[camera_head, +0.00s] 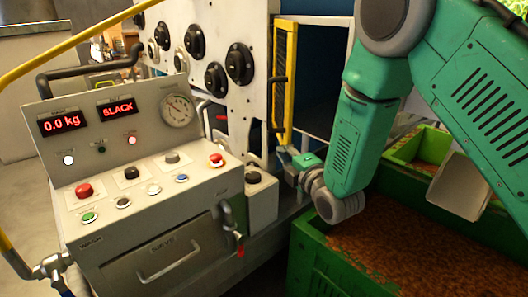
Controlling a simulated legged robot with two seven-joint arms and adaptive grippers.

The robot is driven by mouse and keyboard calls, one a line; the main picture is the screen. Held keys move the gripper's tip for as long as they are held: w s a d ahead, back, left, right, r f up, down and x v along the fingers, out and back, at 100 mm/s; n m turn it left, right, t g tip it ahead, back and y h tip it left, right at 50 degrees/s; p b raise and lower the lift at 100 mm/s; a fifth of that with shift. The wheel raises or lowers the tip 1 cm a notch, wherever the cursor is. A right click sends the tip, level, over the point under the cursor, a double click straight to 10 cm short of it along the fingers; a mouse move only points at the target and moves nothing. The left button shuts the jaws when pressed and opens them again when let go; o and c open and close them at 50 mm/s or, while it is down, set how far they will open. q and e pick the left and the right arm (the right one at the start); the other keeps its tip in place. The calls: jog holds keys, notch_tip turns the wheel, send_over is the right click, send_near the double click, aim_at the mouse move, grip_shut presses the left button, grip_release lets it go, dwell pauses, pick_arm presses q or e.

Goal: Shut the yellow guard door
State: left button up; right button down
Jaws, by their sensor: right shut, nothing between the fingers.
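The yellow guard door (291,88) stands open, seen nearly edge-on, at the left side of a dark opening (318,80) in the press. It has a yellow frame, a mesh panel and a black handle on its left side. My right gripper (284,154) is shut and empty, just below the door's lower end. I cannot tell whether it touches the door. My right arm comes in from the upper right and hides the right part of the opening. My left gripper is not in view.
A grey control console (150,160) with red displays, buttons and a gauge fills the left. A green crate (318,262) of brown material stands below my right arm, with another green crate (402,151) behind. A yellow rail (75,42) crosses the upper left.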

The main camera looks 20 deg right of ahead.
jog(key=d+n+g+y+b, duration=0.1)
jog(key=d+n+y+b, duration=0.3)
jog(key=d, duration=1.1)
jog(key=shift+d+g+y, duration=0.4)
jog(key=shift+y, duration=0.7)
jog(key=shift+r, duration=0.15)
jog(key=shift+d, duration=0.1)
